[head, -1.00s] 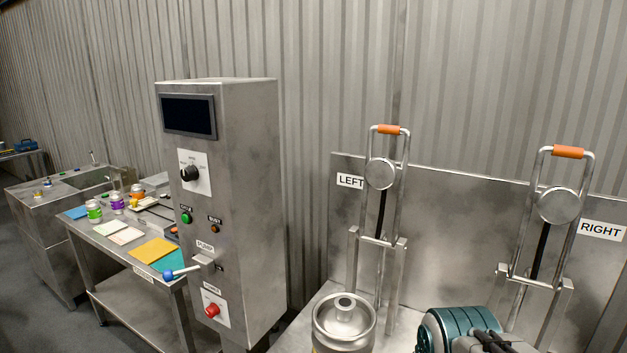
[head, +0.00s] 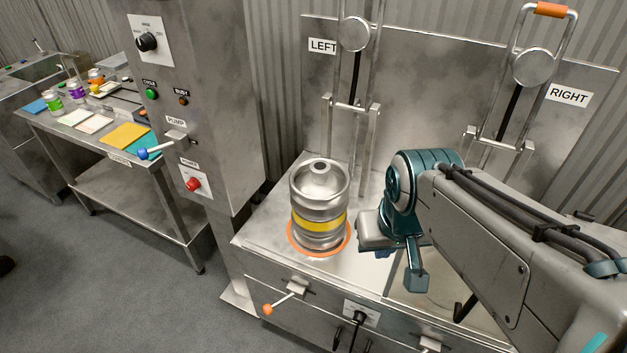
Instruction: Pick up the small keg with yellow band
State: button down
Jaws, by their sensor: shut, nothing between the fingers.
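The small keg with yellow band (head: 320,205) stands upright on the left of the metal worktop in the head view. It is silver with a yellow stripe (head: 320,221) round its lower half, and it stands within an orange ring (head: 348,245) marked on the top. My gripper (head: 415,280) is to the right of the keg, pointing down, apart from it. It is shut and empty. My arm partly hides the gripper and the right side of the worktop.
The LEFT clamp frame (head: 350,130) rises behind the keg; the RIGHT one (head: 500,130) is behind my arm. A control cabinet (head: 215,120) stands at left. An orange-tipped lever (head: 285,300) sticks out in front. A side table (head: 125,172) holds cups and coloured sheets.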

aim_at(319, 188)
jog(key=z, duration=2.8)
jog(key=k, duration=1.55)
jog(key=u, duration=1.8)
jog(key=i, duration=1)
